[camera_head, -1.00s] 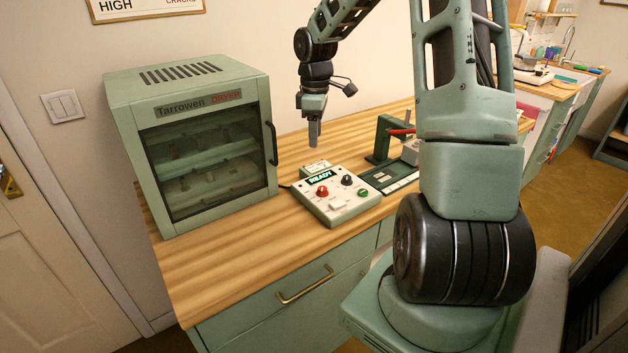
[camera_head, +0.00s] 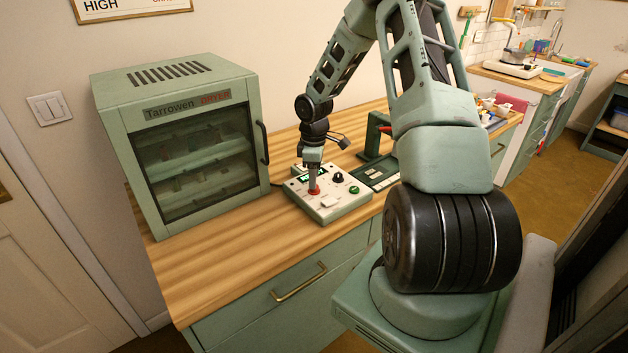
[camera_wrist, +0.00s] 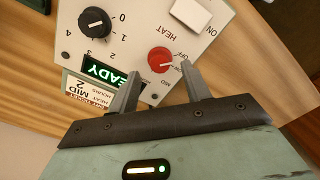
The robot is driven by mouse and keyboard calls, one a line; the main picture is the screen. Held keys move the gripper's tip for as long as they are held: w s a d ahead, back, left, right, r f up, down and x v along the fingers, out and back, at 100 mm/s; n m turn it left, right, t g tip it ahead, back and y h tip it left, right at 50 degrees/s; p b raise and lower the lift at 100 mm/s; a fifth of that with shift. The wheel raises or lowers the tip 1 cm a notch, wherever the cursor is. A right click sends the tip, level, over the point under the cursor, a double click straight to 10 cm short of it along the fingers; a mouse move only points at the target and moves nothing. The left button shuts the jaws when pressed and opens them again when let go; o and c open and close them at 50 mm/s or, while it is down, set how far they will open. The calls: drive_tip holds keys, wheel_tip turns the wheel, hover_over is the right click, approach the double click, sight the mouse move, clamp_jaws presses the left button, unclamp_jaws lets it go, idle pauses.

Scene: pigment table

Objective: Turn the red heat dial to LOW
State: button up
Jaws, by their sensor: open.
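The red heat dial (camera_wrist: 160,60) is on a pale control panel (camera_wrist: 225,45), under the word HEAT, with small OFF and MID markings beside it. Its exact setting is too small to tell. My gripper (camera_wrist: 161,73) is open, with one finger on each side of the dial's near edge; contact is not clear. In the head view, my gripper (camera_head: 313,180) points straight down over the red dial (camera_head: 314,191), which it partly hides. The panel (camera_head: 348,208) lies on the wooden bench.
A black dial (camera_wrist: 95,22) numbered 0 to 4, a white button (camera_wrist: 190,12) and a green READY display (camera_wrist: 103,74) share the panel. A ticket (camera_wrist: 86,92) reads MID 2. The dryer (camera_head: 103,125) stands left; bare bench (camera_head: 235,235) lies in front.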

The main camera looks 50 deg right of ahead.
drive_tip(key=shift+f, duration=1.45)
drive_tip(key=shift+c, duration=0.3)
drive_tip(key=c, duration=0.9)
drive_tip(key=shift+c, duration=0.2)
drive_tip(key=shift+m, duration=0.4)
drive_tip(key=m, duration=0.3)
drive_tip(key=shift+m+b, duration=0.3)
drive_tip(key=shift+m, duration=0.1)
drive_tip(key=shift+m+b, duration=0.4)
drive_tip(key=shift+m, duration=1.7)
drive_tip(key=shift+r, duration=0.1)
